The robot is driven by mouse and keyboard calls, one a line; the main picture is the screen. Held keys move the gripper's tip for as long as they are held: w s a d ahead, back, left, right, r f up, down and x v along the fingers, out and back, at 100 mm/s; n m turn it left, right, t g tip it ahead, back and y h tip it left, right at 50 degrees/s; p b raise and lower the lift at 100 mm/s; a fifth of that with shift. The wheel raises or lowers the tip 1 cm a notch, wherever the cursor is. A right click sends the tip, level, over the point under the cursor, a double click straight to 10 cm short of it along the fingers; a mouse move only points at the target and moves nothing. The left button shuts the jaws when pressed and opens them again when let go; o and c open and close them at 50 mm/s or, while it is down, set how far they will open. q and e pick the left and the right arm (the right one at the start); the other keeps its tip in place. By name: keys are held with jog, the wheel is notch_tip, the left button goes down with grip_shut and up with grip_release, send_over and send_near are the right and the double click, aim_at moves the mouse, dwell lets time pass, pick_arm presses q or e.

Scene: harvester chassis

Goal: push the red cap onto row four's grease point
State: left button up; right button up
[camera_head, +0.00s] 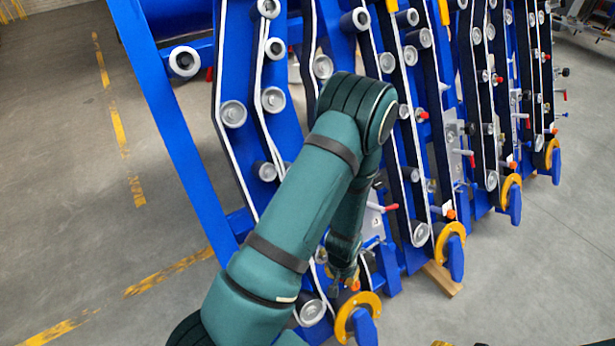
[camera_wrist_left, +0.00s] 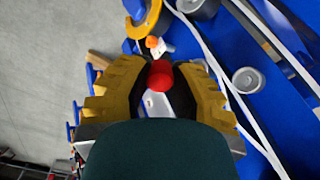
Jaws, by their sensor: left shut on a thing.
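My left gripper (camera_head: 343,274) is at the lower part of the nearest blue row (camera_head: 390,278), partly hidden by my own green arm. In the left wrist view, its yellow fingers (camera_wrist_left: 160,82) are closed on a round red cap (camera_wrist_left: 160,75), which sits between the tips. The cap is too small to make out in the head view. Just beyond the cap in the wrist view is a white fitting with an orange part (camera_wrist_left: 152,42). I cannot tell which fitting is the grease point, nor whether the cap touches anything. Only a yellow and dark sliver shows at the head view's bottom edge, possibly my right gripper.
Several slanted blue rows with grey rollers (camera_head: 419,233) and belts recede to the right. Yellow rings (camera_head: 357,312) on blue brackets stick out at their lower ends. Red-handled levers (camera_head: 391,207) project between rows. A wooden block (camera_head: 443,279) lies on the floor. Open grey floor lies right.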

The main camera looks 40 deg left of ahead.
pick_arm(q)
jog(key=w+a+r+n+t+y+p, duration=0.1)
jog(key=w+a+n+t+y, duration=0.15)
jog(key=a+n, duration=0.35)
jog(key=w+a+r+n+t+y, duration=0.1)
jog(key=a+n+y, duration=0.25)
jog(key=a, duration=0.45)
jog(key=w+a+r+n+g+y+p, duration=0.1)
jog(key=w+a+r+n+y, duration=0.4)
jog(key=w+r, duration=0.4)
jog(key=shift+a+r+n+y, duration=0.4)
jog(key=shift+a+r+n, duration=0.35)
jog(key=shift+a+r, duration=0.45)
jog(key=shift+d, duration=0.15)
jog(key=shift+b+x, duration=1.5)
jog(key=shift+x, duration=1)
